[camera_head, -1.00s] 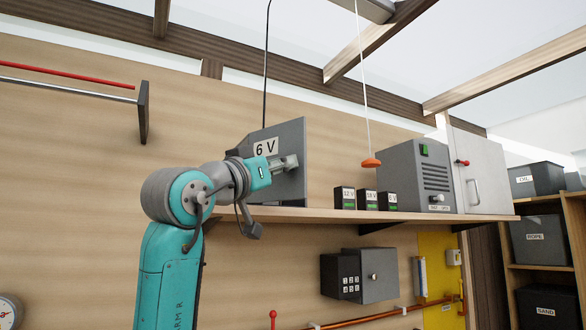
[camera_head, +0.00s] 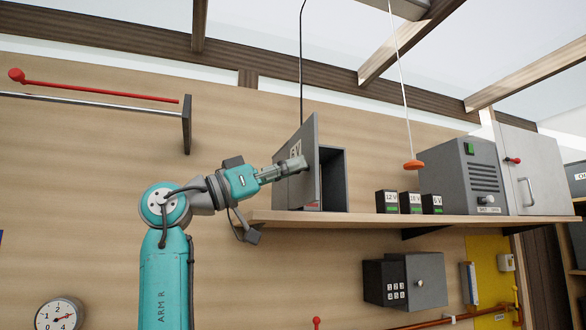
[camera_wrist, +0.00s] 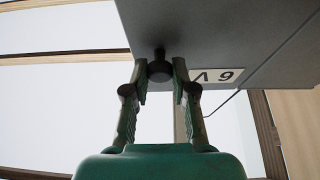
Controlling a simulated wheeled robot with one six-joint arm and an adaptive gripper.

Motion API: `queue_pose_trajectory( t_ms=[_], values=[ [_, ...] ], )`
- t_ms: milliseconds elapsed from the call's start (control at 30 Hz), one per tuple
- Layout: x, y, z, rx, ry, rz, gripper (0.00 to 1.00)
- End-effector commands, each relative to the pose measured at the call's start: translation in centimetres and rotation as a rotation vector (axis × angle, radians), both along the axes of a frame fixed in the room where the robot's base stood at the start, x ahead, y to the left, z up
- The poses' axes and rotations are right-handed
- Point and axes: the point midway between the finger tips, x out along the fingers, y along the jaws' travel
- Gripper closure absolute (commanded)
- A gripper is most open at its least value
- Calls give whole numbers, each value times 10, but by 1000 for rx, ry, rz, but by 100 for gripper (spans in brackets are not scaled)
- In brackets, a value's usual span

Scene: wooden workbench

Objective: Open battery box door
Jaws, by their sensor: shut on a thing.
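The grey battery box (camera_head: 333,180) stands on the wall shelf, with its dark inside showing to the right of its door. The "6 V" door (camera_head: 314,160) is swung partly open toward me and shows almost edge-on. My gripper (camera_head: 297,165) is at the door's outer face, and its fingers hide the knob in the head view. In the wrist view, my gripper (camera_wrist: 160,75) has its fingers on both sides of the dark round knob (camera_wrist: 160,70), shut on it. The door (camera_wrist: 215,35) with its upside-down "6 V" label fills the top right there.
Small batteries marked 12 V, 18 V and 6 V (camera_head: 410,202) stand on the shelf (camera_head: 380,226) right of the box. A grey machine (camera_head: 465,178) and a cabinet (camera_head: 530,170) are farther right. An orange pull handle (camera_head: 413,165) hangs above the batteries.

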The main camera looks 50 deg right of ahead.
Motion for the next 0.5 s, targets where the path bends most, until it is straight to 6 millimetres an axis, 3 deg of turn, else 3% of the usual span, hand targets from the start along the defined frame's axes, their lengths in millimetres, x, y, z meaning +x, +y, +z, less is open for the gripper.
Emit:
queue_pose_trajectory(
  t_ms=[267, 300, 367, 400, 500],
  values=[
    [0, 0, 0, 0, 0, 0, 100],
    [0, 0, 0, 1, 1, 0, 72],
    [0, 0, 0, 1, 1, 0, 57],
    [0, 0, 0, 1, 1, 0, 50],
    [0, 0, 0, 0, 0, 0, 50]
  ],
)
